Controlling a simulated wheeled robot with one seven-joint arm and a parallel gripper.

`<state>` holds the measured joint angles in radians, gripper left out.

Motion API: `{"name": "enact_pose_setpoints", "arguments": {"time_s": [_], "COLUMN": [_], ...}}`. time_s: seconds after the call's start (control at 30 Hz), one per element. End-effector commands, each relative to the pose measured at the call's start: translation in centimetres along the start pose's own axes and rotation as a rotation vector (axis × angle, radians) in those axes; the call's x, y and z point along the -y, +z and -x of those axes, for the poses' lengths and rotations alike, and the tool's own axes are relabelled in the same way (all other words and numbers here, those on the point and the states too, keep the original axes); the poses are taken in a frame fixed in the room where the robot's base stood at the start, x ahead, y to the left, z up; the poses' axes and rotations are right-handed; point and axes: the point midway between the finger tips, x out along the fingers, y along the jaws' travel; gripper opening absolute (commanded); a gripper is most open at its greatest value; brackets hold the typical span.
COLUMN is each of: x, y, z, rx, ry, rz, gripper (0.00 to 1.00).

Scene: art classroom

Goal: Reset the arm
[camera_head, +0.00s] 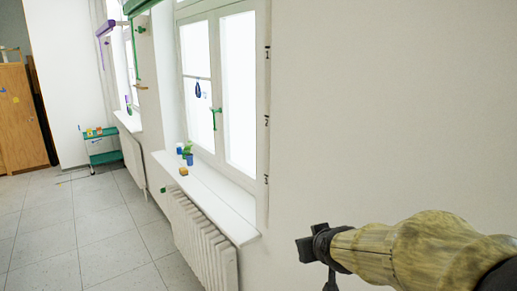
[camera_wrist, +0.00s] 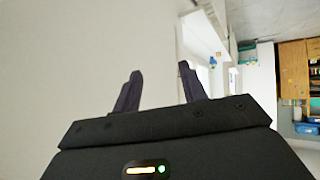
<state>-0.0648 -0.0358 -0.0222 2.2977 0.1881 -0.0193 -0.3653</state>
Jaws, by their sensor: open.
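My gripper (camera_wrist: 160,85) shows in the wrist view with its two dark fingers spread apart and nothing between them. In the head view my arm reaches in from the lower right, and my gripper (camera_head: 318,250) is at its left end, in front of the bare white wall. The fingers are small and dark there. The gripper appears apart from the wall and the windowsill.
A white windowsill (camera_head: 215,196) with several small items stands left of my gripper, above a white radiator (camera_head: 205,238). A green cart (camera_head: 103,145) and a wooden cabinet (camera_head: 20,115) are farther back. The tiled floor (camera_head: 95,225) at left is clear.

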Motion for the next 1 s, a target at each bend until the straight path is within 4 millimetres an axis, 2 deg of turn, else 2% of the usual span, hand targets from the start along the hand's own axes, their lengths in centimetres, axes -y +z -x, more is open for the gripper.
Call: {"name": "enact_pose_setpoints", "arguments": {"time_s": [0.03, 0.2, 0.3, 0.4, 0.5, 1.0], "x": [0.4, 1.8, 2.3, 2.5, 2.6, 2.6], "y": [3.2, 13.3, 17.9, 20.5, 21.3, 21.1], "z": [-0.2, 0.9, 2.3, 3.4, 3.8, 3.7], "rx": [0.092, 0.403, 0.556, 0.645, 0.674, 0.668], "ry": [-0.018, -0.051, -0.049, -0.042, -0.038, -0.039], "rz": [-0.027, -0.124, -0.17, -0.198, -0.207, -0.206], "gripper": [0.42, 0.42, 0.42, 0.42, 0.42, 0.42]}}
